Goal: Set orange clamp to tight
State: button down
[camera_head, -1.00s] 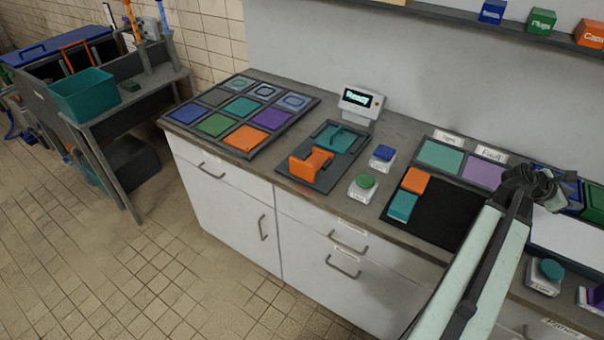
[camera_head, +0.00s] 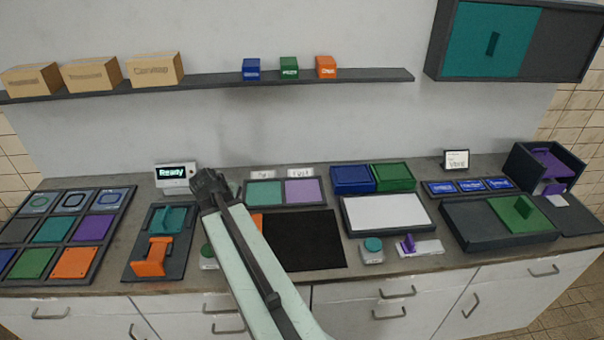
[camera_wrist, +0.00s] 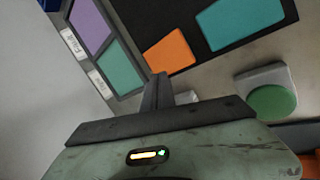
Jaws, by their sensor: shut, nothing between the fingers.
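The orange clamp (camera_head: 151,258) sits on a dark grey base plate (camera_head: 142,270) on the counter, left of my arm in the head view. A teal block (camera_head: 172,219) stands behind it on the same plate. My gripper (camera_head: 207,182) is above the counter, to the right of the plate and near the back wall. In the wrist view my gripper (camera_wrist: 158,92) is shut and empty. A sliver of orange (camera_wrist: 308,162) shows at the lower right corner there; I cannot tell whether it is the clamp.
A display reading "Ready" (camera_head: 174,177) stands behind the plate. A green button (camera_wrist: 272,102) shows in the wrist view, partly hidden by my arm in the head view. A black mat (camera_head: 305,240) lies right of my arm. A shelf (camera_head: 215,83) runs above.

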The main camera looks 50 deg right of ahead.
jog(key=a+r+m+y+p, duration=0.2)
jog(key=a+r+p, duration=0.1)
jog(key=a, duration=1.3)
jog(key=s+a+r+m+g+y+p, duration=0.1)
jog(key=a+r+m+y+p, duration=0.1)
jog(key=a, duration=1.4)
jog(key=shift+r+y+p, duration=0.4)
jog(key=shift+y+p, duration=0.15)
jog(key=shift+y, duration=0.25)
jog(key=shift+a, duration=0.1)
jog(key=shift+a, duration=0.1)
